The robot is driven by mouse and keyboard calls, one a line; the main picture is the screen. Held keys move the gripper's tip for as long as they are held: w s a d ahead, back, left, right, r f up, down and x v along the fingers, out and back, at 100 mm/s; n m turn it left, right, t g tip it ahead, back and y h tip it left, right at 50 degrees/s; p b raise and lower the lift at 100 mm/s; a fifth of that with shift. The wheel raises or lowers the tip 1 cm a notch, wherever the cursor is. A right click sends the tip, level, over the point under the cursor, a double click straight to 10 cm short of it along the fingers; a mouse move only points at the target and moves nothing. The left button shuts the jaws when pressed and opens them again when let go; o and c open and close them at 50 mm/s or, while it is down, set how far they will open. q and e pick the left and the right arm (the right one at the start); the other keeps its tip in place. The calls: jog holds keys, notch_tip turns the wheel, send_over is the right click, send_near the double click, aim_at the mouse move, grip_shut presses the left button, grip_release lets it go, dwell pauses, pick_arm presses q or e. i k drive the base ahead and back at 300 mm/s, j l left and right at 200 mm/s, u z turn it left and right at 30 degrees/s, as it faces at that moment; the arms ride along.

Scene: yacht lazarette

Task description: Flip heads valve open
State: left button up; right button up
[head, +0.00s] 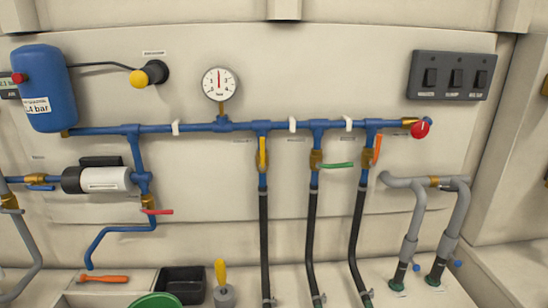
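Three branch valves hang from the blue manifold pipe (190,127) on the back wall. The left one has a yellow lever (262,152) lying along its pipe. The middle one has a green lever (338,165) sticking out to the right, across its pipe. The right one has an orange lever (377,149) standing nearly upright, roughly along its pipe. Small labels sit beside these valves, but they are too small to read, so I cannot tell which is the heads valve. Neither of my grippers is in view.
A gauge (219,84) stands above the pipe and a switch panel (450,76) is at upper right. A blue tank (45,87), a pump (97,178) and a red lever (158,212) are at left.

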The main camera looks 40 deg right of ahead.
aim_at(320, 166)
jog(key=z, duration=1.7)
